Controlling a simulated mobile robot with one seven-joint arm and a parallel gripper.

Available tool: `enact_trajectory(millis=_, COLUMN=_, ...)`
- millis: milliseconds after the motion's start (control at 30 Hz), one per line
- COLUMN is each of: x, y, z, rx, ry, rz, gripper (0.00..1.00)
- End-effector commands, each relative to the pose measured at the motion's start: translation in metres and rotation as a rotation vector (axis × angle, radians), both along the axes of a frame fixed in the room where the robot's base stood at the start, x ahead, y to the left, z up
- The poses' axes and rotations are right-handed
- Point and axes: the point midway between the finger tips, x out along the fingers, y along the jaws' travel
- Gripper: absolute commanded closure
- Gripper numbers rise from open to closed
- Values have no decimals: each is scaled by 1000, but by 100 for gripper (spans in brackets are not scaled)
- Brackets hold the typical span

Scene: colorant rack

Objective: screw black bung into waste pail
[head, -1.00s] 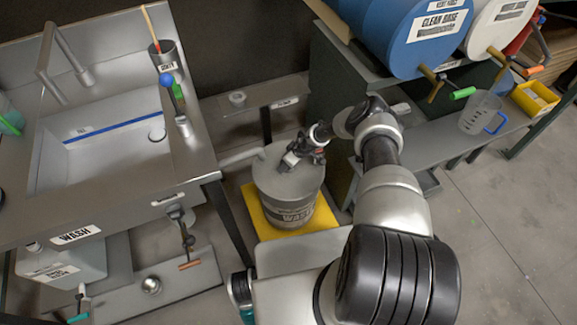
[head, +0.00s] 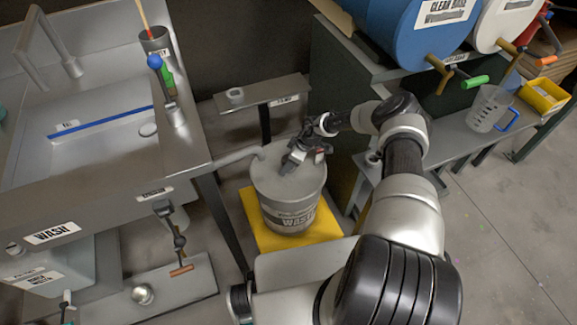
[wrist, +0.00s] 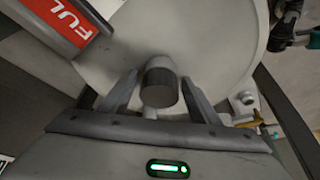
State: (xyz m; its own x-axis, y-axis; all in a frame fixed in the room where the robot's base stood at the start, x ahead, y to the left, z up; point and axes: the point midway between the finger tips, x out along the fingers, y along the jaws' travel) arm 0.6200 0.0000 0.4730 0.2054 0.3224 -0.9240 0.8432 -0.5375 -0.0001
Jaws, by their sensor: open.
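The waste pail (head: 285,205) is a grey drum marked WAS... on a yellow mat. My gripper (head: 297,158) is low over its lid, near the far right part. In the wrist view the pale lid (wrist: 205,45) fills the upper middle. My gripper (wrist: 160,85) has its two fingers apart. A short dark-grey cylinder (wrist: 160,88), which looks like the black bung, stands between the fingers, with a gap visible on each side. Its lower end and how it sits in the lid are hidden. In the head view my gripper hides it.
A red tag reading FUL... (wrist: 68,20) is close by the left finger. A grey pipe (head: 238,156) reaches the lid from the sink side. A small shelf (head: 260,94) with a grey ring (head: 236,95) is behind. The steel sink (head: 80,150) is left; drums (head: 400,35) are right.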

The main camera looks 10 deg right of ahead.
Motion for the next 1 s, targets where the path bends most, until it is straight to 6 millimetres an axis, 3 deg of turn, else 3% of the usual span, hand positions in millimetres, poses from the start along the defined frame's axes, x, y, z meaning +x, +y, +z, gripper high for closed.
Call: enact_trajectory(millis=1000, x=1, y=-1, z=-1, rx=1, ry=-1, rz=425, gripper=44)
